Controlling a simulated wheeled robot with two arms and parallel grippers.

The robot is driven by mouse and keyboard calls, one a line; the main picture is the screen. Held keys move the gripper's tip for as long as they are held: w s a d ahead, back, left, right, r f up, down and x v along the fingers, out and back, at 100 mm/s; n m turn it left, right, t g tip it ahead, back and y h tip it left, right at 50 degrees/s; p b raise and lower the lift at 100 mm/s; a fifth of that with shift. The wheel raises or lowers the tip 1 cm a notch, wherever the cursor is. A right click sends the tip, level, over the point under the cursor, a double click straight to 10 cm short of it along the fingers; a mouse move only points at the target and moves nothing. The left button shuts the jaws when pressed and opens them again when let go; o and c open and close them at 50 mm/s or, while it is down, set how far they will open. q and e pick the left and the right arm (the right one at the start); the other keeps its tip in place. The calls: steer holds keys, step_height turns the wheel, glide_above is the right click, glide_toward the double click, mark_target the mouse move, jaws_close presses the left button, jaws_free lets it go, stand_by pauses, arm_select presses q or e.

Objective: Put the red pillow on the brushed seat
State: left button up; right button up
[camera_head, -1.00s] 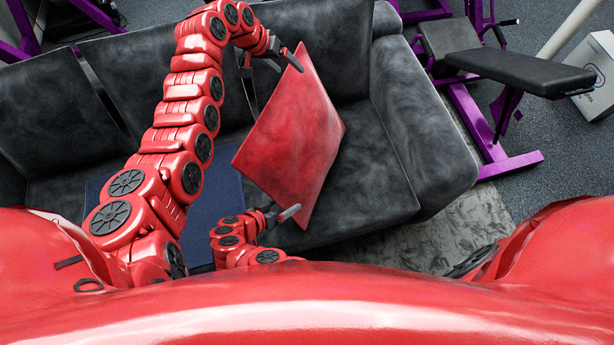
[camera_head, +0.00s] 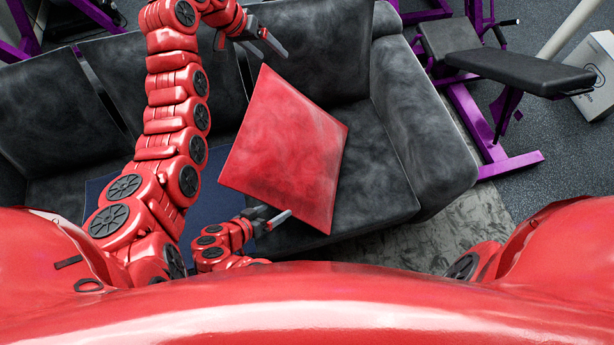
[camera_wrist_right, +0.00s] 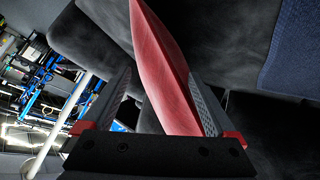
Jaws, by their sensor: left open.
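The red pillow (camera_head: 290,145) is on the dark, brushed-looking sofa (camera_head: 375,185), over the right part of its seat. Its broad face is turned up toward the head camera; I cannot tell how much of its underside touches the seat. My left gripper (camera_head: 272,52) is open and empty just above the pillow's top corner. My right gripper (camera_head: 272,216) is at the pillow's lower edge. In the right wrist view the pillow (camera_wrist_right: 165,70) stands between the spread fingers, close to the right-hand finger, with a gap to the left-hand one.
A blue cloth or cushion (camera_head: 100,190) lies on the sofa seat at left, partly behind my left arm. A purple-framed bench (camera_head: 520,72) and a white box (camera_head: 597,85) stand on the floor at right.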

steer(key=v, duration=0.6)
steer(key=shift+s+a+r, duration=0.15)
steer(key=shift+s+r, duration=0.05)
steer(key=shift+r, duration=0.05)
